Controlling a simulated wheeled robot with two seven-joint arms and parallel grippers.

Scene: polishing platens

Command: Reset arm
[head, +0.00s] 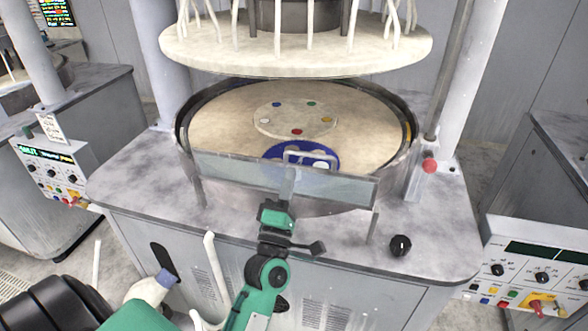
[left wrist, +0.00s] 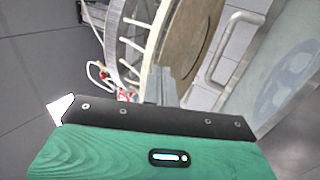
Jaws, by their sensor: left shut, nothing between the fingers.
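My left gripper (head: 289,176) is shut and empty, its grey fingers pointing away from me at the clear splash panel (head: 345,188) in front of the polishing machine. I cannot tell whether the fingertips touch the panel. In the left wrist view the shut fingers (left wrist: 164,86) show in the middle, past the dark gripper body. My right gripper is in neither view.
A beige upper plate (head: 300,58) hangs above.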

